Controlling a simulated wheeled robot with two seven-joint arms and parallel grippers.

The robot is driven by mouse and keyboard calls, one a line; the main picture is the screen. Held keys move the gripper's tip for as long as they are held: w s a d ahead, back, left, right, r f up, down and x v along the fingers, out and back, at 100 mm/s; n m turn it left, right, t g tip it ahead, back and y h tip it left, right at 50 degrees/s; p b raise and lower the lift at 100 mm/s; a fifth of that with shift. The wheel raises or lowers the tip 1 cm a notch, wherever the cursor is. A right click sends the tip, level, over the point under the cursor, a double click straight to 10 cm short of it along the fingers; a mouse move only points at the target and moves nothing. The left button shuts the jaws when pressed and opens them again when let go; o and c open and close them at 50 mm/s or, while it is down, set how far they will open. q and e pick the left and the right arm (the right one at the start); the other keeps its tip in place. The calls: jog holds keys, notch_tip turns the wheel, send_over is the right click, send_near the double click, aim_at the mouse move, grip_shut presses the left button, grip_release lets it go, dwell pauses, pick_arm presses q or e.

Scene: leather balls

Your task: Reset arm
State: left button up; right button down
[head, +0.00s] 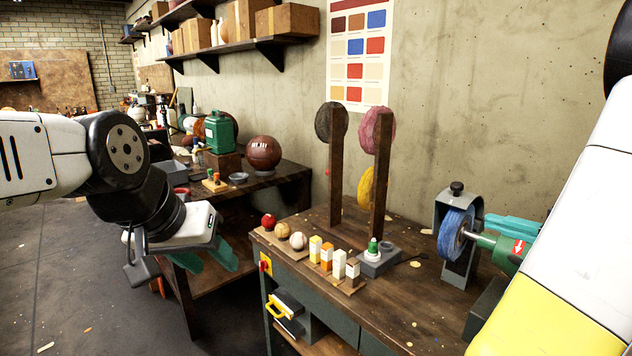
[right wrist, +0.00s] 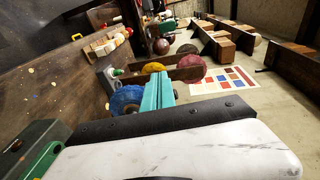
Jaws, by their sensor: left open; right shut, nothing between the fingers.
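My left gripper (head: 208,258) has teal fingers and hangs at the left of the head view, in front of the far bench. Its fingers are apart and hold nothing. My right arm comes in along the right edge of the head view. The teal fingers of my right gripper show in the head view (head: 512,226), beside the blue buffing wheel (head: 455,232). In the right wrist view the right gripper (right wrist: 158,92) is shut and empty. I cannot tell from these views whether it touches the wheel machine.
The near workbench (head: 400,318) carries small balls (head: 282,231), several small bottles (head: 327,256) and a grey block with a green-capped bottle (head: 374,247). Wooden posts (head: 381,175) with round pads stand behind. A brown ball (head: 263,153) sits on the far bench.

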jog(key=s+a+n+g+h, duration=0.2)
jog(key=a+n, duration=0.2)
jog(key=a, duration=0.3)
jog(key=s+a+n+g+h, duration=0.2)
jog(key=a+n+g, duration=0.1)
jog(key=a, duration=0.5)
jog(key=s+a+f+n+g+h, duration=0.1)
jog(key=s+a+n+g+h, duration=0.1)
jog(key=a+n, duration=0.3)
jog(key=shift+s+a+g+h, duration=0.3)
jog(key=shift+a+g, duration=0.1)
jog(key=shift+a, duration=1.25)
